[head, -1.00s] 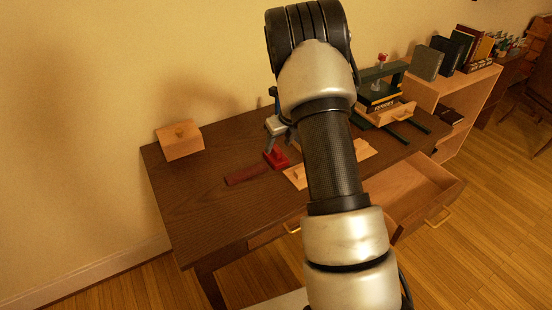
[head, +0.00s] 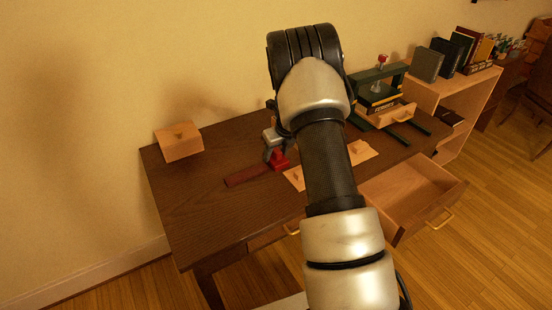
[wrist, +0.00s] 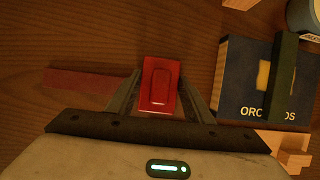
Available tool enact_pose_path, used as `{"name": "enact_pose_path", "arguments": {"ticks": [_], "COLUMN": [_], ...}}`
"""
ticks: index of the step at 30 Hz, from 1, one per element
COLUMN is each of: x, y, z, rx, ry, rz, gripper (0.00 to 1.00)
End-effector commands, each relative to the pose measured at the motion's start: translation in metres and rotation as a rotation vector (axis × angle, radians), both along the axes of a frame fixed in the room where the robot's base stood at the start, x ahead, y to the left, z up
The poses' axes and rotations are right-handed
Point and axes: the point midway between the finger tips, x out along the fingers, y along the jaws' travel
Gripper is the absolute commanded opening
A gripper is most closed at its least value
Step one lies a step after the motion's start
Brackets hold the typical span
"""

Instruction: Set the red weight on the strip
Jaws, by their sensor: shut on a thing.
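The red weight (head: 279,160) is a block with a raised rectangle on top, seen in the wrist view (wrist: 160,84). My gripper (head: 275,153) is shut on it, one finger on each side in the wrist view (wrist: 158,92). The strip (head: 246,177) is a flat dark red band on the desk, also in the wrist view (wrist: 82,82). The weight is at the strip's right end in the head view. The strip's right end is hidden by my finger and the weight. I cannot tell whether the weight touches the strip or the desk.
A wooden box (head: 180,142) stands at the desk's back left. A dark blue book (wrist: 240,95) lies right of my gripper in the wrist view. The desk's left front is clear.

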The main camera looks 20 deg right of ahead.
Motion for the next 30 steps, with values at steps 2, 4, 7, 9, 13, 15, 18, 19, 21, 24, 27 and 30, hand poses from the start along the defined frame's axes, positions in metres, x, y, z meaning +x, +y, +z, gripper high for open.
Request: {"name": "enact_pose_path", "arguments": {"ticks": [2,4,7,9,13,15,18,19,21,24,27,30], "x": [0.001,0.001,0.001,0.001,0.002,0.002,0.002,0.002,0.002,0.002,0.003,0.007], "y": [0.000,0.000,0.000,0.000,0.000,0.000,0.000,0.000,0.000,0.000,-0.002,-0.014], "z": [0.002,0.002,0.003,0.005,0.020,0.033,0.053,0.058,0.070,0.085,0.096,0.105], "rx": [-0.001,-0.001,-0.001,-0.001,-0.003,-0.002,-0.002,-0.001,-0.002,-0.002,-0.002,0.000], "ry": [-0.004,-0.004,-0.004,-0.004,-0.006,-0.008,-0.008,-0.007,-0.008,-0.006,-0.005,-0.007], "rz": [-0.001,-0.001,-0.001,0.000,0.002,0.001,0.001,0.001,0.001,0.000,0.001,-0.001], "gripper": [0.00,0.00,0.00,0.00,0.00,0.00,0.00,0.00,0.00,0.00,0.00,0.00]}}
